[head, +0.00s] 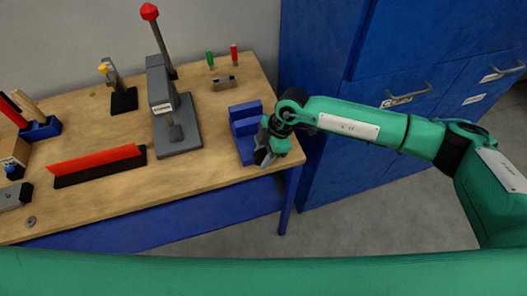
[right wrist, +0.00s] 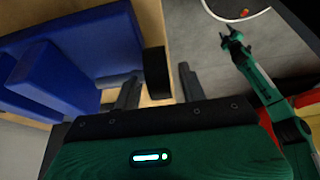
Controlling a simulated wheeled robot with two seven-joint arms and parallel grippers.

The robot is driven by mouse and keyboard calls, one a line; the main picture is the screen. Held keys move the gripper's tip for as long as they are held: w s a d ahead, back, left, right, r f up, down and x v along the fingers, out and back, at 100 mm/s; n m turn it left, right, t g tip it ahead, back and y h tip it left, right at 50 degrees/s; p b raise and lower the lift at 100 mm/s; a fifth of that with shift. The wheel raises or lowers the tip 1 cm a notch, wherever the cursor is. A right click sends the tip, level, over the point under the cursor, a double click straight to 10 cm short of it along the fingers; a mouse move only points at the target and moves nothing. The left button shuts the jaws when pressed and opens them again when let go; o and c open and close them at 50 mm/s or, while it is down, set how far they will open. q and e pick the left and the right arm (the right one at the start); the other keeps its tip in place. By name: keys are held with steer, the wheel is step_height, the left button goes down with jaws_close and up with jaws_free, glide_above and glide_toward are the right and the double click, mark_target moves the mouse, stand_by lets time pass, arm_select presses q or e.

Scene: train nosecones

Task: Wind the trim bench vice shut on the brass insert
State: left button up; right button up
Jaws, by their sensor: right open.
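The blue bench vice (head: 247,127) stands at the right end of the wooden bench. It fills the left of the right wrist view (right wrist: 60,75). My right gripper (head: 263,157) is at the vice's near side, by the bench edge. In the right wrist view its two fingers (right wrist: 158,88) are apart, with a dark vice part (right wrist: 155,72), perhaps the handle, between or just beyond their tips. I cannot tell whether they touch it. I cannot make out the brass insert. A green arm, apparently my left, shows at the right of that view with its gripper (right wrist: 232,36) small and unclear.
A grey lever press (head: 175,115) stands left of the vice. A red-and-black bar (head: 98,165), a black-based clamp (head: 122,98) and a small grey block (head: 224,83) are on the bench (head: 185,180). Blue cabinets (head: 330,120) stand close on the right.

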jaws_close()
steer(key=shift+f, duration=0.1)
steer(key=shift+d+f+g+y+b, duration=0.15)
steer(key=shift+g+y+b, duration=0.15)
steer(key=shift+y+b, duration=0.4)
steer(key=shift+w+d+g+y+b, duration=0.15)
steer(key=shift+g+y+b, duration=0.35)
steer(key=shift+y, duration=0.75)
steer(key=shift+d+g+y+b, duration=0.1)
steer(key=shift+g+y+b, duration=0.35)
steer(key=shift+y, duration=0.8)
jaws_free()
